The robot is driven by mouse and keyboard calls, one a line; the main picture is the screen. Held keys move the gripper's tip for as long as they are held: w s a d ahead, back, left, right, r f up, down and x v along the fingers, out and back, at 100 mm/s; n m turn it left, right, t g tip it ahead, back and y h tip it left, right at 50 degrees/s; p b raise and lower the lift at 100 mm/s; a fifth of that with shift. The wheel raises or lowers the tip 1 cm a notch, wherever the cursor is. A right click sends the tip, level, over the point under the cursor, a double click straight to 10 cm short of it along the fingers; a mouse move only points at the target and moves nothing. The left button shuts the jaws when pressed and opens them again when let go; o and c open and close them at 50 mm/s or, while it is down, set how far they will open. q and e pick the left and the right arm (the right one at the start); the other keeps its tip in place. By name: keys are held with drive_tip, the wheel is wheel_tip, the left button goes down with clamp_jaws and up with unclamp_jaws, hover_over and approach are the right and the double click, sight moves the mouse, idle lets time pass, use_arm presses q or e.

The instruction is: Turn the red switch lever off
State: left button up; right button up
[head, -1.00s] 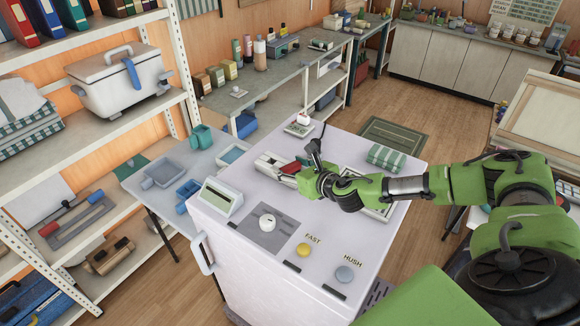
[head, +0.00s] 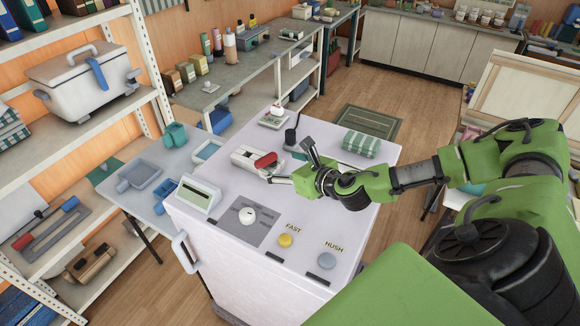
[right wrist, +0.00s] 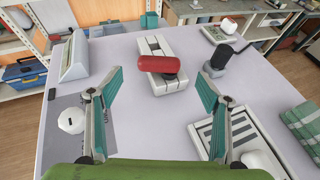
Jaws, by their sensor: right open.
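The red switch lever (head: 265,160) sits on a pale switch base (head: 242,155) on top of the white cabinet (head: 215,235). In the right wrist view the red lever (right wrist: 158,64) lies crosswise over its slotted base (right wrist: 168,84). My right gripper (head: 291,164) is just to the right of the lever in the head view. In the right wrist view my right gripper (right wrist: 160,76) is open, its two fingers well apart. The lever appears between and beyond the fingertips, with nothing held. Contact is not visible. My left gripper is out of view.
On the cabinet top are a black-capped knob (right wrist: 222,55), a striped cloth (head: 361,145), a white dial (head: 247,215), a slanted display box (head: 198,195), a yellow button (head: 285,240) and a grey button (head: 326,261). A slatted panel (right wrist: 232,135) lies near the right finger.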

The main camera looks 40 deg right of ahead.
drive_tip(key=shift+v, duration=2.1)
